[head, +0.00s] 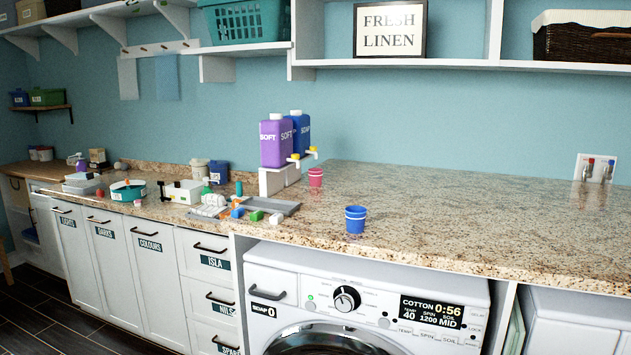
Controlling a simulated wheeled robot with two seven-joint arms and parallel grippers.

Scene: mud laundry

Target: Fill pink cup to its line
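The pink cup (316,178) stands upright on the granite counter; its fill line and contents cannot be made out. A purple jug marked SOFT (275,145) and a blue jug marked SOAP (301,132) stand on white blocks (272,182) just left of it. Each jug has a tap, one yellow tap (294,157) on the purple jug and another tap (312,151) on the blue one. The pink cup appears below the blue jug's tap; whether it is exactly under the spout cannot be told. Neither of my grippers is in view.
A blue cup (355,220) stands near the counter's front edge, above the washing machine (360,300). A grey tray (272,205), colored blocks (256,215) and boxes crowd the counter to the left. The counter (470,215) is clear to the right.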

